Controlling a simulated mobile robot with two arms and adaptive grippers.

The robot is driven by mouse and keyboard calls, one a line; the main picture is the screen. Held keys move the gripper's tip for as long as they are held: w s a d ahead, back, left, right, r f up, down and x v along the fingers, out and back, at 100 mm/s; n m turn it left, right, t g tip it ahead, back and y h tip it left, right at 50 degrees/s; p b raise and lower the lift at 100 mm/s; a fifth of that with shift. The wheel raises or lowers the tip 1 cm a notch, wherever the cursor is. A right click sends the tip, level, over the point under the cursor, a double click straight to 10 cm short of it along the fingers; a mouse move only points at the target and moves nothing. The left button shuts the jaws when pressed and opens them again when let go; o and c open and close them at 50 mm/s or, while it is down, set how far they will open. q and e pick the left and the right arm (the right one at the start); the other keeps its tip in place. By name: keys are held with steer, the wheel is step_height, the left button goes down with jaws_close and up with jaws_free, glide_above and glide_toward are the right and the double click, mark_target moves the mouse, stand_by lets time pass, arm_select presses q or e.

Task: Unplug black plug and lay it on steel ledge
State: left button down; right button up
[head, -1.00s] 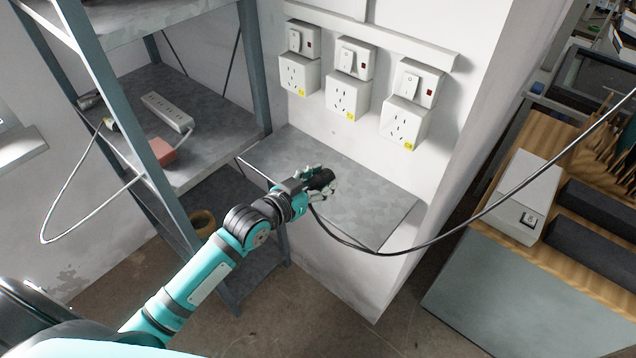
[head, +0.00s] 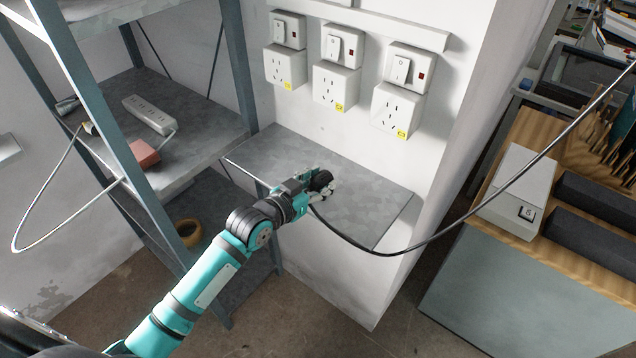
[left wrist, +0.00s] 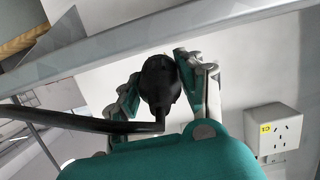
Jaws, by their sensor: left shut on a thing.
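The black plug (left wrist: 160,84) is between the fingers of my left gripper (left wrist: 160,80) in the left wrist view, and its black cable runs off to the left there. In the head view my left gripper (head: 322,188) is shut on the plug (head: 321,180) over the steel ledge (head: 375,205). I cannot tell whether the plug touches the ledge. The cable (head: 440,240) droops past the ledge's front edge and rises to the upper right. The wall sockets (head: 398,110) above the ledge are empty. My right gripper is out of view.
A metal shelf rack (head: 215,145) stands left of the ledge, with a white power strip (head: 148,114) and a reddish block (head: 144,153) on it. A wooden bench with a white box (head: 520,190) is at the right. The ledge's right part is bare.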

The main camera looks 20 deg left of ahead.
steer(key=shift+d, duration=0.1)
arm_select(q)
steer(key=c, duration=0.7)
jaws_free()
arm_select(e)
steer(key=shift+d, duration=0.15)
arm_select(q)
steer(key=shift+s, duration=0.1)
steer(key=v, duration=1.2)
steer(key=shift+f, duration=0.1)
